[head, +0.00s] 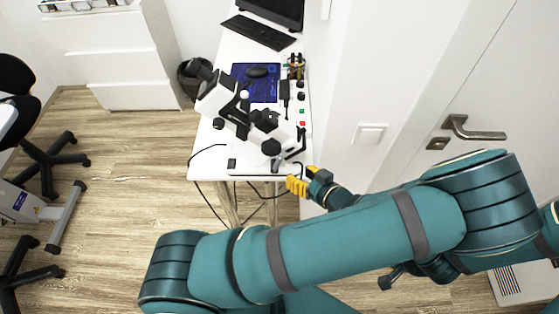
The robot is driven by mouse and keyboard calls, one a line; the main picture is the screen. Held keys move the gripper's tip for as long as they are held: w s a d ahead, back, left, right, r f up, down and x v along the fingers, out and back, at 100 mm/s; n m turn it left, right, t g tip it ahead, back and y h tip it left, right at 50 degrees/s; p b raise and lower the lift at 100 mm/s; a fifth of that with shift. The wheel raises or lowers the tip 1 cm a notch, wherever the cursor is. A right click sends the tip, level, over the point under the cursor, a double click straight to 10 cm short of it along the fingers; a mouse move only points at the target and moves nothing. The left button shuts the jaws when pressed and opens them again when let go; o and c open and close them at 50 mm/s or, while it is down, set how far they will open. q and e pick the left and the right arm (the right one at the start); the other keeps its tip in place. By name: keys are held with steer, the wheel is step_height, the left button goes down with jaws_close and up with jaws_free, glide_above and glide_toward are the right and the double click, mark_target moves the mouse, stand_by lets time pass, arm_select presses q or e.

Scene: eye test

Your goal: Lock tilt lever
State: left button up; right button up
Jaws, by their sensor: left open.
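A white and black eye-test instrument (219,98) stands on a white table (208,160). Several dark knobs and small levers show on it, with a black knob (271,147) at its near side. I cannot tell for sure which part is the tilt lever. My left gripper (304,179) has yellow fingers and is open and empty. It is at the table's near right corner, just in front of the instrument and apart from it as far as I can see.
A blue mat (268,91) with a dark mouse, a keyboard (258,32) and a monitor (275,10) are farther back on the table. A white wall with a switch (370,134) bounds the right. Cables hang below the near edge. Open wooden floor (130,160) is on the left.

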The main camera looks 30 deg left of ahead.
mark_target(278, 162)
arm_select(q)
steer(key=b+x, duration=0.1)
steer(key=x, duration=1)
jaws_close()
